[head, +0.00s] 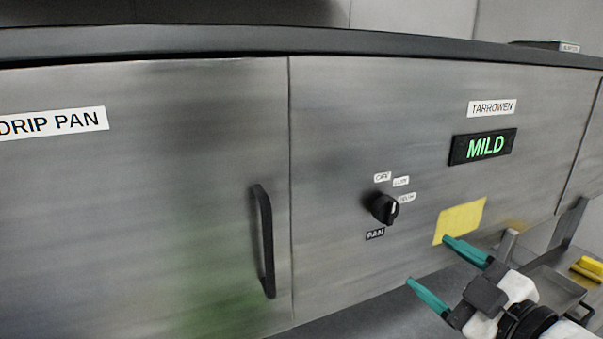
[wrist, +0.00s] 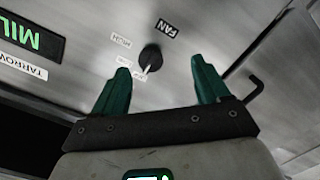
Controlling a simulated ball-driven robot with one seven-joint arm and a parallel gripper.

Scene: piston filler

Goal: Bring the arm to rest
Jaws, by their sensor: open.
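My gripper (head: 437,269) is at the lower right of the head view, in front of the steel machine front. Its two teal fingers are apart with nothing between them. In the wrist view the fingers of my gripper (wrist: 160,88) point up toward the panel. The black fan knob (head: 383,208) lies beyond the fingertips, up and left of them in the head view. The knob also shows in the wrist view (wrist: 151,57), above the gap between the fingers. I cannot tell the exact distance between fingertips and panel.
A green "MILD" display (head: 484,146) sits under a "TARROWEN" label (head: 491,107). A yellow note (head: 459,220) is on the panel beside my fingers. The drip pan door (head: 150,200) has a black handle (head: 264,240). A metal tray (head: 555,285) and a yellow object (head: 588,268) are at the right.

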